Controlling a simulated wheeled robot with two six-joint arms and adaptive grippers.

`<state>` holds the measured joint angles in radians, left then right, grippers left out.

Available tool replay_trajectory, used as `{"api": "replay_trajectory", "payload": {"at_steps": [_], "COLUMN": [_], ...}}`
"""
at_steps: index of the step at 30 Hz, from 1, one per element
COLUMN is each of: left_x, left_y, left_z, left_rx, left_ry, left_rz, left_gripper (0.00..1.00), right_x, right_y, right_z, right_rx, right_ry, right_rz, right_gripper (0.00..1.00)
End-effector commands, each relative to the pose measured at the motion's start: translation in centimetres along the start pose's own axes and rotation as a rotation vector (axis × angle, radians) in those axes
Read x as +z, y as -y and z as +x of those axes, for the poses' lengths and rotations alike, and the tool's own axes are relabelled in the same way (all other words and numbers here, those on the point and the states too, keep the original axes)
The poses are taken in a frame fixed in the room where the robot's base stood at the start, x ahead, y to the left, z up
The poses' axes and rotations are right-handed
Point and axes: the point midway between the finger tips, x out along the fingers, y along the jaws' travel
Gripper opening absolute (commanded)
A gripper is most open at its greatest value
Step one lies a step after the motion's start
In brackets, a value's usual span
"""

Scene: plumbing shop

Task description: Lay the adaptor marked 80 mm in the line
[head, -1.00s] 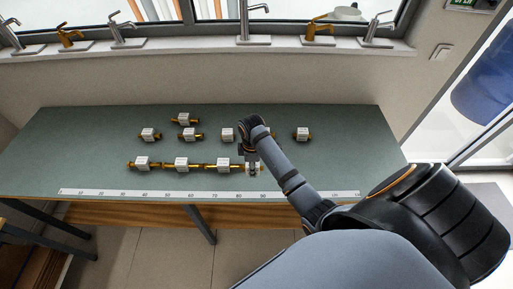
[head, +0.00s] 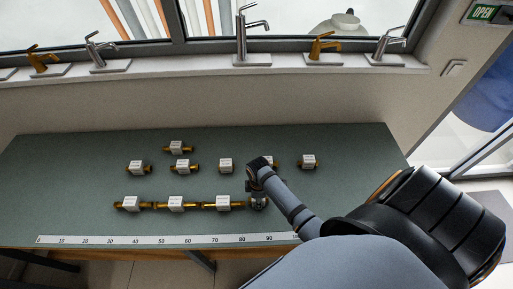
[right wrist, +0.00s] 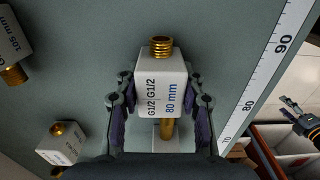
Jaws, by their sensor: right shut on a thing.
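The adaptor marked 80 mm (right wrist: 159,88) is a white block with brass threaded ends. In the right wrist view it sits between the fingers of my right gripper (right wrist: 160,108), which is shut on it. In the head view my right gripper (head: 258,198) is at the right end of the line and mostly hides this adaptor. The line holds three white-and-brass adaptors, left (head: 131,203), middle (head: 177,203) and right (head: 222,202). I cannot tell whether the held adaptor touches the line's end. My left gripper (right wrist: 299,117) shows small at the right wrist view's edge; its opening is unclear.
Several loose adaptors lie behind the line, among them one at the back (head: 179,148) and one at the right (head: 308,161). A white ruler strip (head: 130,240) runs along the bench's front. Taps stand on the windowsill (head: 190,75).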

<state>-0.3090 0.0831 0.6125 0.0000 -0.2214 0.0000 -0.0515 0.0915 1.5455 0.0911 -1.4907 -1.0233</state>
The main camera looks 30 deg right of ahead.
Motion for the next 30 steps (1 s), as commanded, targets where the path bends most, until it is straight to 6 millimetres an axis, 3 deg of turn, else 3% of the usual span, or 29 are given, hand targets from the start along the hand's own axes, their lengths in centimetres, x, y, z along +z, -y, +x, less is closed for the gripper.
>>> {"api": "replay_trajectory", "payload": {"at_steps": [3, 4, 9, 15, 20, 25, 30], "left_x": [-2.9, -3.4, -2.7, 0.4, -0.1, -1.6, -1.8], "left_y": [-0.2, -0.3, -0.3, -0.3, -0.3, -0.4, -0.4], "left_z": [0.0, 0.0, 0.0, 0.0, 0.3, 1.0, 1.5], "left_rx": [0.003, 0.003, 0.003, 0.004, 0.004, 0.003, 0.003], "left_ry": [-0.043, -0.050, -0.039, 0.005, -0.002, -0.025, -0.029], "left_rz": [-0.003, -0.004, -0.003, -0.001, -0.002, -0.003, -0.003], "left_gripper": [0.62, 0.62, 0.62, 0.62, 0.62, 0.62, 0.62], "right_x": [0.1, 0.1, 0.1, 0.1, 0.0, 0.0, 0.0], "right_y": [0.2, 0.2, 0.1, 0.1, 0.0, 0.0, -0.1], "right_z": [0.2, 0.2, 0.2, 0.1, -0.6, -4.1, -8.2], "right_rx": [-0.004, -0.004, -0.004, -0.003, -0.001, 0.002, 0.003], "right_ry": [0.002, 0.002, 0.001, 0.001, 0.000, -0.002, -0.001], "right_rz": [0.001, 0.001, 0.001, 0.000, 0.000, 0.000, 0.000], "right_gripper": [0.05, 0.42, 0.61, 0.61, 0.61, 0.61, 0.61]}}
